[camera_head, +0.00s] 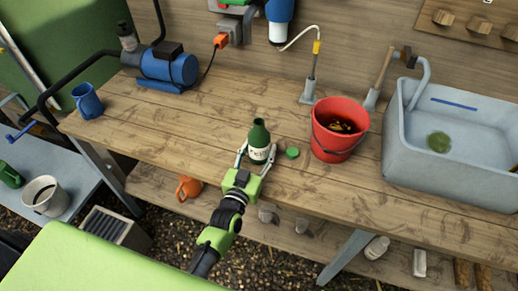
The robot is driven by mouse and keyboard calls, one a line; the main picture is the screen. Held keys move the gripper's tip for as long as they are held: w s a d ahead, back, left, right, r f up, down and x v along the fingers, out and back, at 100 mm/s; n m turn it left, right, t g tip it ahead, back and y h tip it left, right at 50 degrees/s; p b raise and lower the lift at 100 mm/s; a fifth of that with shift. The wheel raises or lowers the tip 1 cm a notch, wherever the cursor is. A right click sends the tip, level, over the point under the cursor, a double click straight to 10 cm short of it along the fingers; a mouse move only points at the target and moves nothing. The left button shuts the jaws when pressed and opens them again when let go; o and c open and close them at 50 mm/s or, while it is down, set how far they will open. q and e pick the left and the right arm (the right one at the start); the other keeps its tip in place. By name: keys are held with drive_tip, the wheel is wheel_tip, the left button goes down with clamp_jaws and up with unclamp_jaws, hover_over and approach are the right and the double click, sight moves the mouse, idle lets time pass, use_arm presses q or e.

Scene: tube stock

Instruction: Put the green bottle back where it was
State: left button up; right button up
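The green bottle (259,136), with a pale label, stands upright near the front edge of the wooden workbench (200,125). Its neck shows no cap. A small green cap (292,153) lies just to its right. My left gripper (259,155) is at the bottle from the front, one finger on each side of its lower body. The fingers are spread wide, and a slim gap seems to show beside the bottle. Whether either finger touches is hard to tell. My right gripper is not in view.
A red bucket (325,142) stands right of the cap, with a grey sink (400,150) beyond it. A blue pump (168,66) and a blue mug (87,101) are on the left. An orange jug (188,187) is below the bench. The bench left of the bottle is clear.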

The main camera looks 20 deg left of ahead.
use_arm(q)
drive_tip(key=shift+o, duration=0.2)
drive_tip(key=shift+r, duration=0.25)
drive_tip(key=s+b, duration=0.1)
drive_tip(key=s, duration=1.1)
drive_tip(key=shift+a, duration=0.2)
drive_tip(key=shift+s+f, duration=0.1)
drive_tip(key=shift+f, duration=0.05)
